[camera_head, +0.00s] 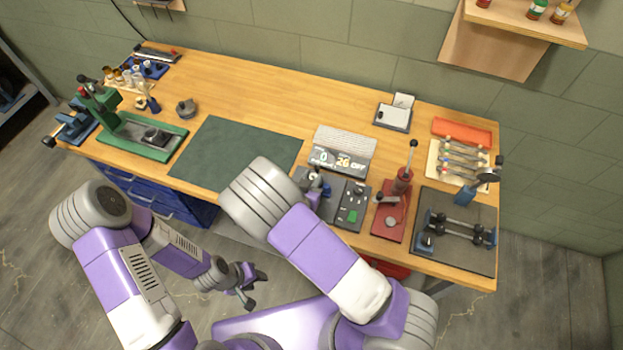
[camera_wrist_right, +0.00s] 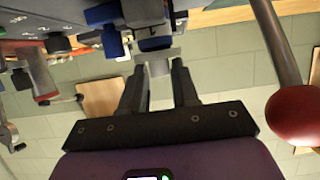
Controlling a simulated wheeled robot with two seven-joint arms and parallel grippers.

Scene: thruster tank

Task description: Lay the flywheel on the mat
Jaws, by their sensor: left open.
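The green mat (camera_head: 225,150) lies flat on the workbench, left of centre, and its visible part is bare. I cannot identify the flywheel for sure; a small dark grey round part (camera_head: 187,108) sits on the bench behind the mat's left corner. My left gripper (camera_head: 256,287) is open and empty, in front of the bench. My right gripper (camera_wrist_right: 160,75) has its fingers apart, close to a blue and dark grey fixture (camera_wrist_right: 152,38). A small grey piece (camera_wrist_right: 160,67) shows between its fingertips; whether they grip it is unclear.
A green press (camera_head: 145,137) stands left of the mat. A grey control box (camera_head: 352,215) and display unit (camera_head: 341,153) stand right of it. Further right are a red press (camera_head: 391,212) and a dark tray (camera_head: 470,262). The bench behind the mat is mostly clear.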

